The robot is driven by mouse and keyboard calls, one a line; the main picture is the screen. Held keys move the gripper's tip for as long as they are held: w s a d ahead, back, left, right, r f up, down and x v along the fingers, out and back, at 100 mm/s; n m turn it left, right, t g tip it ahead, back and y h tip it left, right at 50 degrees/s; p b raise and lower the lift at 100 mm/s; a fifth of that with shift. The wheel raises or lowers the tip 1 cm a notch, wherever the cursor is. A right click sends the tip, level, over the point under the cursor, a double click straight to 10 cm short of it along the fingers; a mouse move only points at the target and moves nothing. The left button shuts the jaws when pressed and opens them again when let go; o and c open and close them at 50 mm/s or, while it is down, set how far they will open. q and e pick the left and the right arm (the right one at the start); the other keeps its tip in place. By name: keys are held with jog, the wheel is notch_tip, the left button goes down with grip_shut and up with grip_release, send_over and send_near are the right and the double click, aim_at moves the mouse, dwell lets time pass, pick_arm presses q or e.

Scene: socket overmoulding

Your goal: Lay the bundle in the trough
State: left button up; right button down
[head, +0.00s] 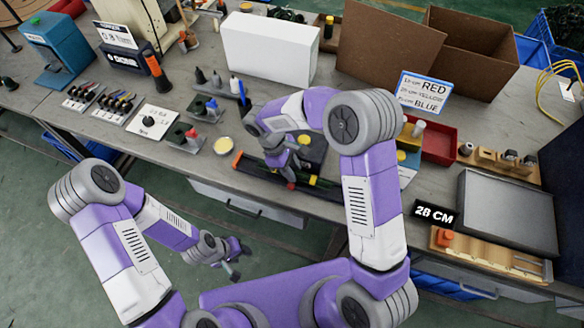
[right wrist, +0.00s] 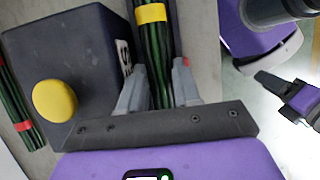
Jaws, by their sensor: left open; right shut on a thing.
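The bundle is a run of green and black wires with a yellow band (right wrist: 150,13), seen between my right gripper's fingers in the right wrist view. My right gripper (right wrist: 157,88) is shut on it. In the head view the right gripper (head: 290,165) is over the bench's front edge, and the banded bundle (head: 318,182) shows beside it, partly hidden by my arm. My left gripper (head: 232,262) is open and empty, low in front of the bench.
A dark block with a yellow button (right wrist: 54,100) stands beside the right gripper. Another stretch of wires with a red band (right wrist: 22,126) lies beyond it.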

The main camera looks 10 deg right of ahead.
jog(key=shift+f+b, duration=0.45)
jog(key=shift+f, duration=0.3)
jog(key=c, duration=0.7)
grip_release()
jog(key=shift+w+r, duration=0.1)
jog(key=shift+w+r, duration=0.1)
jog(key=shift+r, duration=0.25)
jog(key=p+v, duration=0.2)
jog(key=v, duration=0.5)
jog(key=shift+a, duration=0.1)
jog(key=shift+s+a+f, duration=0.1)
jog(key=shift+s+f, duration=0.05)
jog(key=shift+s, duration=0.1)
